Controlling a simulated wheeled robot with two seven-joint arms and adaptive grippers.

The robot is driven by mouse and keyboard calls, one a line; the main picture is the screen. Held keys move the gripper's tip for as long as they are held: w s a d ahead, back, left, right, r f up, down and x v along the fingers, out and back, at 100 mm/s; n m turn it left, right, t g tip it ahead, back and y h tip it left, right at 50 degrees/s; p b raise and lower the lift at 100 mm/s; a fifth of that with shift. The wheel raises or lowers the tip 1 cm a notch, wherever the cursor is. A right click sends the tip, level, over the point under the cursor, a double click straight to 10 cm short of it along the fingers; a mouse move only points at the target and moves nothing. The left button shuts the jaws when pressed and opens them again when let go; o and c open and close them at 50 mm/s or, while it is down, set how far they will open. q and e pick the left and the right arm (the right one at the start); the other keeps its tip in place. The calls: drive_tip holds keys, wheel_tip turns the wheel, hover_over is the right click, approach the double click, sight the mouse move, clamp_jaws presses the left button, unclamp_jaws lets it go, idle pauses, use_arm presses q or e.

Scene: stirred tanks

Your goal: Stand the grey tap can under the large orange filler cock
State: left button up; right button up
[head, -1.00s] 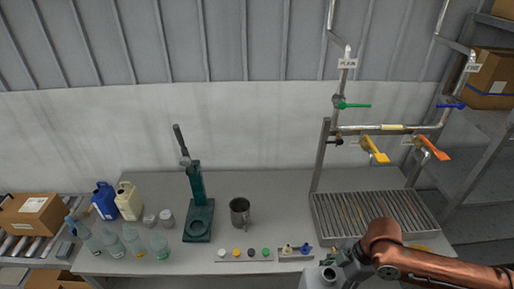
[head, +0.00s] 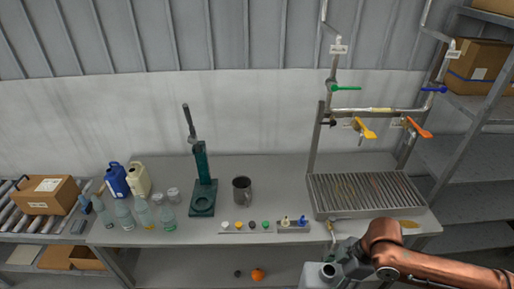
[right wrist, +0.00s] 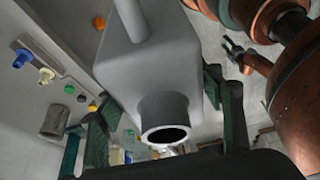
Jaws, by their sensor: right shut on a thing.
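My right gripper (head: 350,262) is shut on a grey can (head: 322,274), low in the head view in front of the bench's edge. In the right wrist view the can (right wrist: 140,60) fills the middle, with its round open spout (right wrist: 165,125) towards the camera and a green-dark finger on each side. The orange filler cock (head: 417,128) is on the right of the pipe rack, above the slatted drip tray (head: 365,192). A yellow cock (head: 365,130) is left of it. A small dark gripper (right wrist: 232,48), seemingly my left, shows in the right wrist view; its jaws are unclear.
A grey mug (head: 242,190) and a green press stand (head: 203,190) are on the bench, with bottles and jugs to the left. Coloured caps and small valves (head: 293,224) lie along the front edge. The drip tray holds nothing upright.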

use_arm(q)
wheel_tip(320, 180, down, 9)
drive_tip(key=b, duration=0.8)
drive_tip(key=shift+w+b, duration=0.15)
drive_tip(key=shift+b, duration=0.25)
use_arm(e)
drive_tip(key=w+f+m+t+h, duration=0.2)
drive_tip(key=w+f+m, duration=0.2)
drive_tip(key=w+m, duration=0.2)
drive_tip(key=w+f+m+t+h, duration=0.2)
drive_tip(key=w+m, duration=0.5)
drive_tip(key=m, duration=0.4)
drive_tip(key=shift+w+d+f+h, duration=0.2)
drive_tip(key=shift+f+h, duration=0.1)
drive_tip(key=shift+f, duration=0.6)
